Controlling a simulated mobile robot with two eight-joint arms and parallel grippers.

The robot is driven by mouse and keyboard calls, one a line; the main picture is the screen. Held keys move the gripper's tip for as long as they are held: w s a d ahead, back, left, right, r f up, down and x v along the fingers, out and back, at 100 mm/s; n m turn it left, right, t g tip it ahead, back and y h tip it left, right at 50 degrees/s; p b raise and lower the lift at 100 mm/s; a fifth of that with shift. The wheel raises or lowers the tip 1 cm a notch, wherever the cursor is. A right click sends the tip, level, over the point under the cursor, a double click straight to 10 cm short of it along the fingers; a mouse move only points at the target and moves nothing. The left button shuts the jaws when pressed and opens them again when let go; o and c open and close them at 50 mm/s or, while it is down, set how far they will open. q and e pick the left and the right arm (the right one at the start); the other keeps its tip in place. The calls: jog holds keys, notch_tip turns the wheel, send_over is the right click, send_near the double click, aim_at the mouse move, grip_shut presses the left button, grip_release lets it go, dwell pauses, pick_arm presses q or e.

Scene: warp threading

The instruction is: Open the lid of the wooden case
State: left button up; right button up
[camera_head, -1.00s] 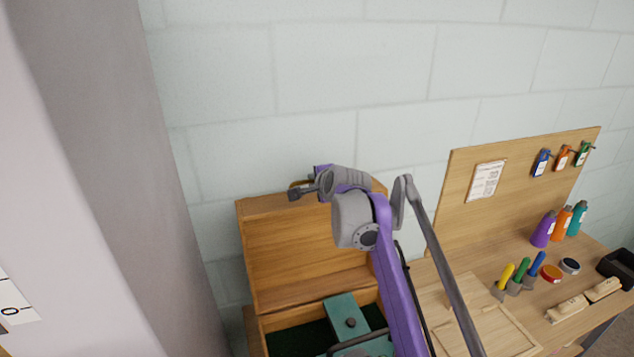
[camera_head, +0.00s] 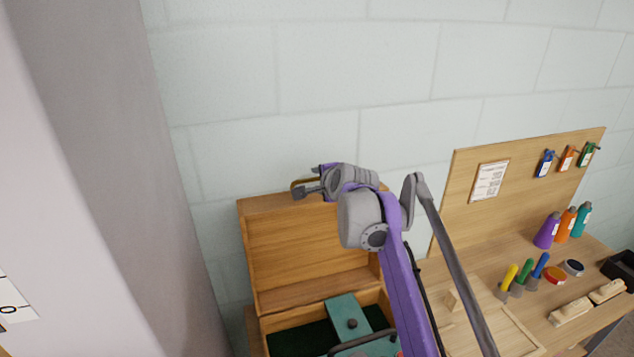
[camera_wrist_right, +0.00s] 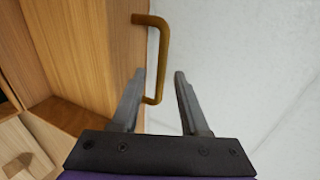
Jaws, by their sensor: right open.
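The wooden case stands on the table in the head view, with its lid (camera_head: 300,245) raised and upright near the wall. Inside the case is a green machine-like object (camera_head: 346,318) on a dark lining. My right gripper (camera_head: 298,189) is at the top edge of the lid. In the right wrist view its fingers (camera_wrist_right: 158,85) are open, with the brass handle (camera_wrist_right: 160,60) of the lid between and just beyond them. The fingers do not appear closed on the handle. My right arm covers the right part of the lid and case. My left gripper is out of view.
A grey pillar (camera_head: 110,150) is at the left. The wall (camera_head: 310,90) is close behind the lid.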

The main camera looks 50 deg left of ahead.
pick_arm(q)
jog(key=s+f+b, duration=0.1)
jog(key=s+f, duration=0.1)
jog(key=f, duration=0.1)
jog(key=shift+b, duration=0.35)
pick_arm(e)
jog(key=v, duration=0.9)
jog(key=shift+s, duration=0.15)
jog(key=shift+d+f, duration=0.1)
jog(key=shift+d, duration=0.1)
